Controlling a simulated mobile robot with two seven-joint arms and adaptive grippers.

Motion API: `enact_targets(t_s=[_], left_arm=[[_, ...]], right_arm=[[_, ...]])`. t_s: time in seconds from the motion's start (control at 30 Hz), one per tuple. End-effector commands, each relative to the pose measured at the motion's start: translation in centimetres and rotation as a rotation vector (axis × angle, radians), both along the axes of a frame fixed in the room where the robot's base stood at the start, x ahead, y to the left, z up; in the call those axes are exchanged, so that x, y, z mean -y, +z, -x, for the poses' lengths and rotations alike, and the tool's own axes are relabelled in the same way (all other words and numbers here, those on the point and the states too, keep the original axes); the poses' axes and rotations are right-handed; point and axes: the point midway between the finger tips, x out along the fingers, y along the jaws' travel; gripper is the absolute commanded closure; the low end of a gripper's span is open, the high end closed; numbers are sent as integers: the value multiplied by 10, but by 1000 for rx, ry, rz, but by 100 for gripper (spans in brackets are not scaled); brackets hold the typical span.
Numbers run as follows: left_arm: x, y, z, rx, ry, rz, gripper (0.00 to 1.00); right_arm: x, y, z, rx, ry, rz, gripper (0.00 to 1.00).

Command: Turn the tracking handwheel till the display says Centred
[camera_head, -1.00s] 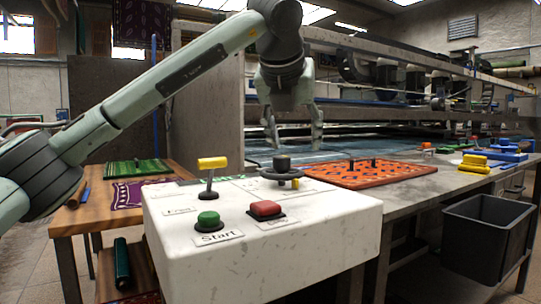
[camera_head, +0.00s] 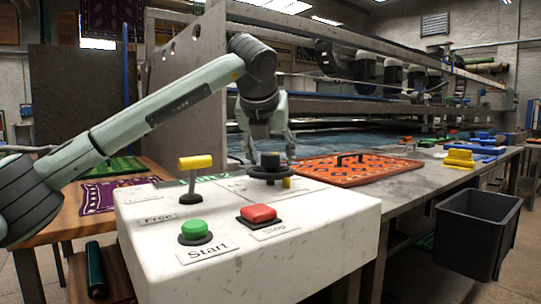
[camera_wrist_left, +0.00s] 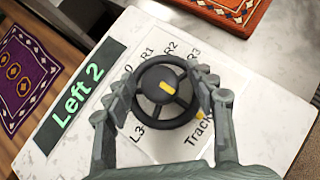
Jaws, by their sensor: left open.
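The tracking handwheel (camera_head: 269,171) is a dark wheel with a raised hub on top of the white control box (camera_head: 300,228). In the left wrist view the handwheel (camera_wrist_left: 164,97) has a yellow mark on its hub, pointing to the upper right. The display (camera_wrist_left: 76,97) beside it reads "Left 2" in green. My left gripper (camera_wrist_left: 164,84) is open, with one finger on each side of the wheel; I cannot tell whether they touch the rim. In the head view the left gripper (camera_head: 269,155) is just behind and above the wheel. The right gripper is not in view.
On the box are a yellow-topped lever (camera_head: 195,175), a green Start button (camera_head: 195,231) and a red Stop button (camera_head: 258,214). An orange rug (camera_head: 350,172) lies behind on the grey table. A black bin (camera_head: 478,232) hangs at the right.

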Motion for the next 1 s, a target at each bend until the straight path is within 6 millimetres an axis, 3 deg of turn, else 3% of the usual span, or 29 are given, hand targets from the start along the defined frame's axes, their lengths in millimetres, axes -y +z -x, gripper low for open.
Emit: enact_targets(t_s=[0.27,0.7,1.0], left_arm=[[0,-2,-2,0,0,0,44],[0,-2,-2,0,0,0,94],[0,-1,-2,0,-42,1,95]], right_arm=[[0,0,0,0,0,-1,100],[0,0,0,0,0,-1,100],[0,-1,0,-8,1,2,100]])
